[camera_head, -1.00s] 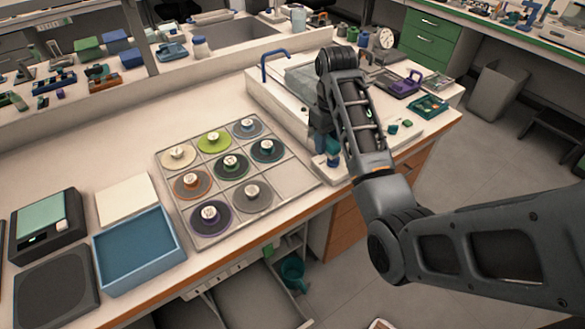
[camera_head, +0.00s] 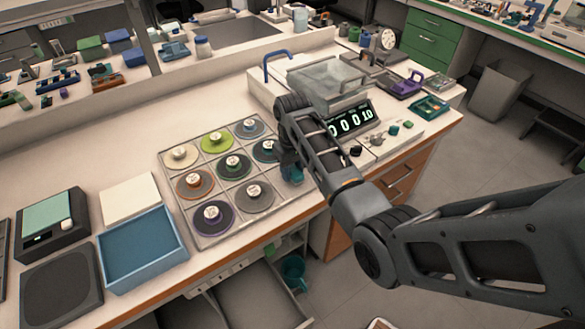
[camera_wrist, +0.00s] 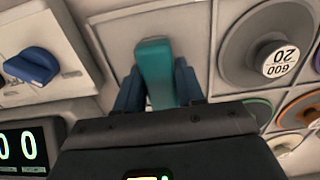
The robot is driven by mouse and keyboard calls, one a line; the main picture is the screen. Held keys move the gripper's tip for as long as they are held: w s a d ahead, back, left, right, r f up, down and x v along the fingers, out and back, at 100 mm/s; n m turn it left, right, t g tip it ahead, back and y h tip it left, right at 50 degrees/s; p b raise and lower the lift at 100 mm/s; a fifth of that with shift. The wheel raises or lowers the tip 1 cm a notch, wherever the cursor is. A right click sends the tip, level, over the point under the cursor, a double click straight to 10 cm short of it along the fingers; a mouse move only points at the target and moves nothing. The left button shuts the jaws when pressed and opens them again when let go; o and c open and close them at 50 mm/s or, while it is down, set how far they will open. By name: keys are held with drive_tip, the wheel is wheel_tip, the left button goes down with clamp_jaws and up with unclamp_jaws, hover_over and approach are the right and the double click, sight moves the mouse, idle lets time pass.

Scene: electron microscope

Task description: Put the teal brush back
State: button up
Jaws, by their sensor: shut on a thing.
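My gripper (camera_wrist: 158,88) is shut on the teal brush (camera_wrist: 155,70), which shows as a teal block between the two dark blue fingers in the wrist view. In the head view the brush (camera_head: 292,172) is a small teal patch beneath my wrist, mostly hidden by the arm. It is above the right end of the gridded tray (camera_head: 205,240). A bare tray cell (camera_wrist: 108,6) lies behind it in the wrist view. Whether the brush touches the tray cannot be told.
The tray holds several round discs, including a purple-rimmed one (camera_head: 212,216) and a grey one (camera_head: 258,196). A machine with a lit display (camera_head: 350,120) and knobs stands to the right. A blue bin (camera_head: 142,250) stands left of the tray.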

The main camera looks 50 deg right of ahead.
sight(293, 168)
drive_tip(key=o, duration=1)
drive_tip(key=shift+f, duration=0.1)
wheel_tip(293, 168, up, 12)
drive_tip(key=shift+r, duration=0.15)
